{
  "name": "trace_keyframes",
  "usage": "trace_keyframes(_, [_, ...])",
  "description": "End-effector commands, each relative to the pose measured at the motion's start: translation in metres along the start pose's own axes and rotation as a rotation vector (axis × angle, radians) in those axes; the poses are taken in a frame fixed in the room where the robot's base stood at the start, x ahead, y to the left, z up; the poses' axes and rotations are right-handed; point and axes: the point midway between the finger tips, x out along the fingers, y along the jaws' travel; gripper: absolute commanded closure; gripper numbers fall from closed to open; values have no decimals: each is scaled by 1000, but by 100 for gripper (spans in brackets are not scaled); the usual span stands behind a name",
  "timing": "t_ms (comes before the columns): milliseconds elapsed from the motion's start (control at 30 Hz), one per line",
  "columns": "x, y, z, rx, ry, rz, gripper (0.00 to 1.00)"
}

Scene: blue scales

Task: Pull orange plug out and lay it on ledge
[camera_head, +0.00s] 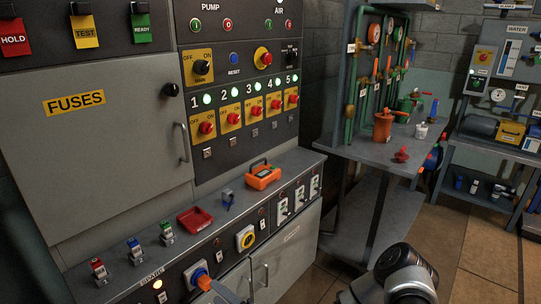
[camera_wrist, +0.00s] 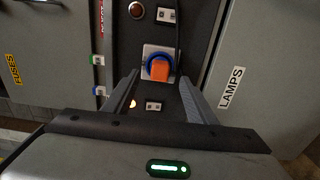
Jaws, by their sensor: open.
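The orange plug (camera_head: 204,283) sits in a blue round socket (camera_head: 196,271) on the lower front panel, at the bottom of the head view. In the wrist view the plug (camera_wrist: 159,71) shows its orange end inside the blue ring (camera_wrist: 152,55) on a pale plate. My gripper (camera_wrist: 159,78) is open, with one finger on each side of the plug in the picture and nothing held. I cannot tell whether the fingers touch it. The grey ledge (camera_head: 262,207) runs above the socket panel.
The ledge carries an orange case (camera_head: 263,176), a red tray (camera_head: 194,219), a small blue-grey item (camera_head: 228,197) and small coloured clips (camera_head: 134,247). Bare ledge lies between them. A yellow socket (camera_head: 245,238) is right of the plug. A LAMPS door (camera_wrist: 234,80) flanks the panel.

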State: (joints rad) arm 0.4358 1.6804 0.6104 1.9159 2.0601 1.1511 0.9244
Motion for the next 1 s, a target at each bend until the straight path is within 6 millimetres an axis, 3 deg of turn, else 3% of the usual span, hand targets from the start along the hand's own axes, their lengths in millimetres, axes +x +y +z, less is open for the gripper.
trace_keyframes(200, [32, 0, -1, -1, 2, 2, 48])
trace_keyframes(400, [52, 0, 0, -1, 1, 2, 48])
trace_keyframes(1000, [60, 0, 0, 1, 0, 0, 48])
